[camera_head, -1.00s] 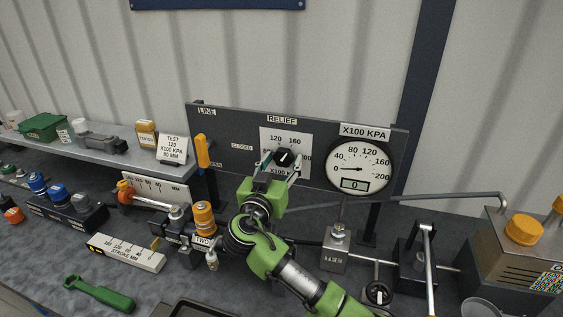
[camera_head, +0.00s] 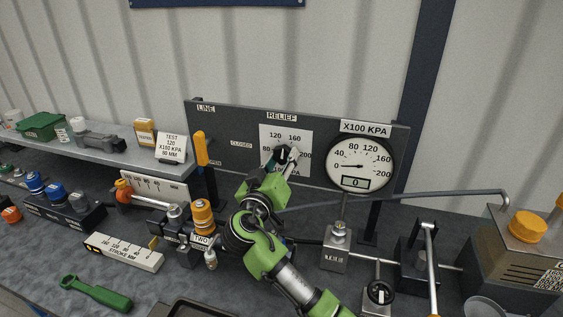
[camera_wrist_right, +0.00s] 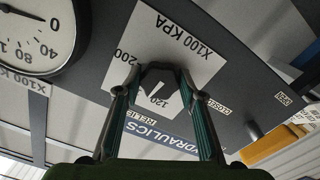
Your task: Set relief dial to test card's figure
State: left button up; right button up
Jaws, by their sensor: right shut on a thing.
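The relief dial's black knob (camera_head: 282,152) sits on a white scale plate (camera_head: 302,138) under the RELIEF label; 120, 160 and 200 are legible there. My right gripper (camera_head: 281,160) is shut on the knob. The wrist view shows the two fingers (camera_wrist_right: 160,84) on either side of the dark knob (camera_wrist_right: 152,78), with its white pointer mark near the 120. The pointer's exact setting is hard to read. The test card (camera_head: 172,148) on the shelf reads TEST, 120, X100 KPA, 80 MM. My left gripper is out of view.
The round pressure gauge (camera_head: 360,164) right of the dial has its needle near 0, and its small display reads 0. Valves and a stroke scale (camera_head: 124,252) are below.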

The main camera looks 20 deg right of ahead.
jog(key=n+p, duration=0.1)
jog(key=n, duration=0.2)
jog(key=shift+r+n, duration=0.15)
jog(key=shift+n, duration=0.15)
jog(key=shift+n+p, duration=0.65)
jog(key=shift+n, duration=1.15)
jog(key=o, duration=1.1)
jog(key=shift+s, duration=0.1)
jog(key=v, duration=1.1)
jog(key=shift+s+a, duration=0.25)
jog(key=shift+s, duration=0.05)
